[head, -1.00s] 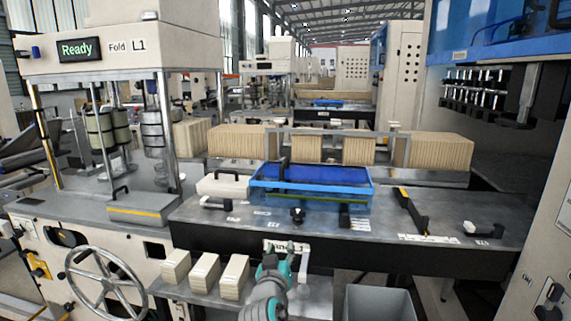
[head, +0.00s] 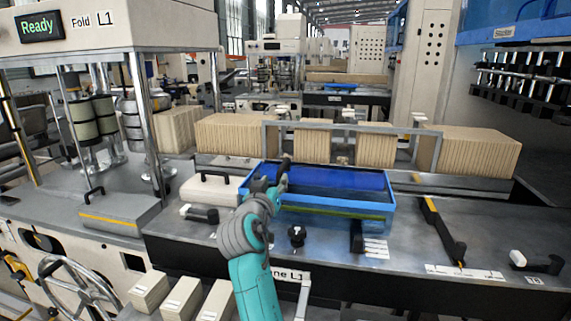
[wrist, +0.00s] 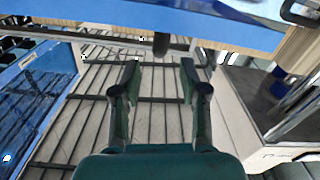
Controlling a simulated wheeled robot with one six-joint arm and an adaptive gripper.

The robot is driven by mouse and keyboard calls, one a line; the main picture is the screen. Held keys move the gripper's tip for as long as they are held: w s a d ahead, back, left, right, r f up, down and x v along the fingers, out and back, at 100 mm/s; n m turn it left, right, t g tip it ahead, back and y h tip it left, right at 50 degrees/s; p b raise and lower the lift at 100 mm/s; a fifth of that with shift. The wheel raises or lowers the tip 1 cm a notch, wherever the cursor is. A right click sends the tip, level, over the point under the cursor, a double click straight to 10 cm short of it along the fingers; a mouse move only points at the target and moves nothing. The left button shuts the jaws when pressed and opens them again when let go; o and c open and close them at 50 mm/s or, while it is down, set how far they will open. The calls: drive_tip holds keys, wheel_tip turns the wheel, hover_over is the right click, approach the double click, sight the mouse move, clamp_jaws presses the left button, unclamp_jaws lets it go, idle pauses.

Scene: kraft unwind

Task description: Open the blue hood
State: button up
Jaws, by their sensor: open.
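The blue hood (head: 345,216) is a low, blue-framed see-through cover in the middle of the metal worktop in the head view. It lies down on the worktop. A dark upright handle-like bar (head: 285,171) stands at its left part. My gripper (head: 268,184) is over the hood's left end, beside that bar; my arm hides the hood's left front corner. In the wrist view the jaws (wrist: 159,85) are apart with nothing between them. A blue edge (wrist: 200,22) crosses the top there, and a dark bar end (wrist: 161,43) shows beyond the fingertips. I cannot tell whether anything touches.
A cream box with a black handle (head: 213,190) sits left of the hood. A black knob (head: 296,236) stands in front of it. A yellow-black lever (head: 443,228) and a white-tipped handle (head: 527,261) are to the right. Stacked kraft packs (head: 237,136) line the back.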

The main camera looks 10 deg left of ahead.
sight(283, 164)
drive_tip(key=w, duration=1)
drive_tip(key=shift+w+d, duration=0.2)
clamp_jaws()
